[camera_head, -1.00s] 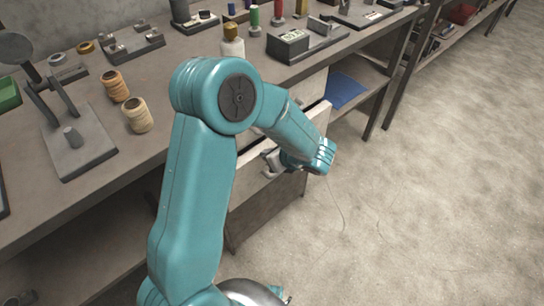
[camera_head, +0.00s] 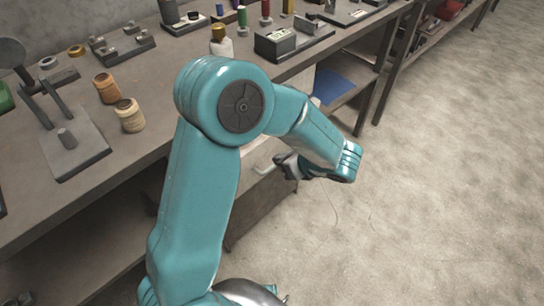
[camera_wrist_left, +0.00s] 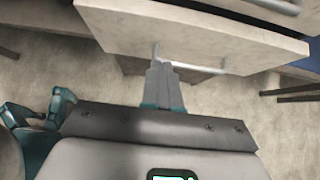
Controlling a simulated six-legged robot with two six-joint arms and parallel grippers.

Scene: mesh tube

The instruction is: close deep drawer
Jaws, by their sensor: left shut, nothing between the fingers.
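The drawer unit hangs under the workbench. The pale drawer front (camera_head: 262,160) with its bar handle (camera_head: 265,169) is partly hidden behind my left arm in the head view. In the left wrist view the pale drawer panel (camera_wrist_left: 190,35) spans the top, with a thin bar handle (camera_wrist_left: 205,68) along its lower edge. My left gripper (camera_head: 284,160) is shut and empty in front of the drawer. In the wrist view its fingertips (camera_wrist_left: 159,62) lie close to the left end of the handle; contact cannot be told. How far the drawer stands open is hidden. My right gripper is out of view.
The workbench (camera_head: 165,95) carries spools, a bottle (camera_head: 221,45) and small fixtures. A blue sheet (camera_head: 330,86) lies on the lower shelf beyond the drawers. The concrete floor (camera_head: 430,190) to the right is clear.

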